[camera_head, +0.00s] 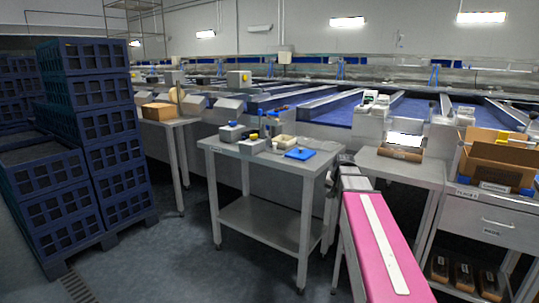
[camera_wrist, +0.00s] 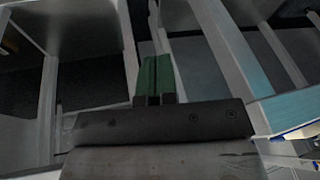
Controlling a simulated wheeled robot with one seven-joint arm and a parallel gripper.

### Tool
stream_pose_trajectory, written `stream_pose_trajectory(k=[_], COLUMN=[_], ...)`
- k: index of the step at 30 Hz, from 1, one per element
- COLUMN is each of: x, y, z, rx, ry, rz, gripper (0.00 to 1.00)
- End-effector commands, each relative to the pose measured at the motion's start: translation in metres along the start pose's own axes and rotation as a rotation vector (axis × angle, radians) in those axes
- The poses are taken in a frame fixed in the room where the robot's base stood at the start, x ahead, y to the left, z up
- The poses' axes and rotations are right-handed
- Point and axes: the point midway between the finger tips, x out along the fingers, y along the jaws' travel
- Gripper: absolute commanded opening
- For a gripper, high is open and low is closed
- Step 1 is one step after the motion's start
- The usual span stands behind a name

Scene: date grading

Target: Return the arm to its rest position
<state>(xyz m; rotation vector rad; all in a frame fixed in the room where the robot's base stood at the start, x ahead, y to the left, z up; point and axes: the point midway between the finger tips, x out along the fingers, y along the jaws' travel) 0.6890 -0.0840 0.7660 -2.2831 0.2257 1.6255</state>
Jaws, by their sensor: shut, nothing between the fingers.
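My gripper (camera_wrist: 156,68) shows in the wrist view with its two green fingers together and nothing between them. Metal legs and beams lie beyond the fingertips in that view. In the head view a long pink arm link of mine with a white strip reaches from the bottom edge toward the right end of the steel table (camera_head: 225,147). I cannot make out the fingers in the head view.
The steel table carries a blue tray (camera_head: 300,154) and grey devices (camera_head: 232,132). Blue crates (camera_head: 92,120) are stacked at left. A side table (camera_head: 422,172) and a cabinet with a cardboard box (camera_head: 497,160) stand at right. The floor (camera_head: 170,255) between crates and table is clear.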

Motion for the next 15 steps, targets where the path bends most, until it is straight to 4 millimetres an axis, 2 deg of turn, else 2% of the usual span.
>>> stream_pose_trajectory(k=[1, 6, 15], x=[0.014, 0.053, 0.100], y=[0.001, 0.003, 0.014], z=[0.028, 0.099, 0.219], rx=[-0.025, -0.112, -0.267], ry=[-0.028, -0.111, -0.253], rz=[0.011, 0.045, 0.097], gripper=[0.00, 0.00, 0.00])
